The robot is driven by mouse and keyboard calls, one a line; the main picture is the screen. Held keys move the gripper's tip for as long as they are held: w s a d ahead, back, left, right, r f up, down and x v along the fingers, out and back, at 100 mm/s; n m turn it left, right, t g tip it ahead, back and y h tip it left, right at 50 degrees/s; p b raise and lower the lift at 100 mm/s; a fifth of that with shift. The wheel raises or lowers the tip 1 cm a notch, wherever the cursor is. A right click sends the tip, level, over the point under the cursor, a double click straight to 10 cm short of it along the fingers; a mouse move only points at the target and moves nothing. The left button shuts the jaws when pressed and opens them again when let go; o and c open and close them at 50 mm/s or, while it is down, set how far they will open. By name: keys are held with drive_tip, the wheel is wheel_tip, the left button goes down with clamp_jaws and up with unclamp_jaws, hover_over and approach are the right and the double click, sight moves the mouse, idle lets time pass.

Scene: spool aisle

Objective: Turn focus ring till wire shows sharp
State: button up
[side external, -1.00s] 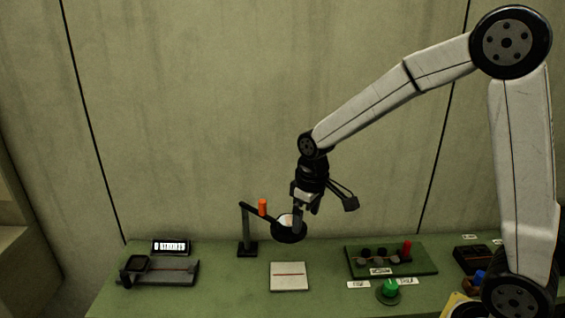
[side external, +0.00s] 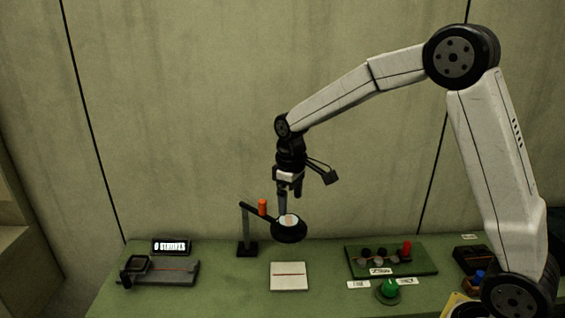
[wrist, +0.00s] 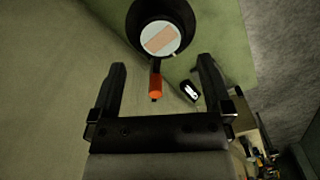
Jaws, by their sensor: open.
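A black round lens ring (side external: 289,232) is held out on the arm of a dark stand (side external: 246,230), above a white card with a thin red wire line (side external: 289,276). An orange peg (side external: 262,207) stands up from the stand's arm; it also shows in the wrist view (wrist: 155,86). In the wrist view, the lens (wrist: 160,38) shows a broad, pale tan band. My gripper (side external: 289,203) is open and points down just above the lens. In the wrist view, my gripper (wrist: 162,65) has nothing between its fingers, and the ring lies beyond the fingertips.
A dark device with a small sign (side external: 171,247) stands at the left. A green board with black knobs and a red peg (side external: 391,261) is at the right, with a green knob (side external: 389,290) in front. The bench around the card is clear.

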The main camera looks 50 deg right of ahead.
sight(290, 221)
drive_tip(key=shift+f, duration=3.1)
drive_tip(key=shift+c, duration=0.2)
drive_tip(key=c, duration=1)
drive_tip(key=shift+o, duration=0.2)
drive_tip(key=shift+m, duration=0.4)
drive_tip(key=shift+a+m, duration=0.1)
drive_tip(key=shift+m, duration=1.7)
drive_tip(key=o, duration=1)
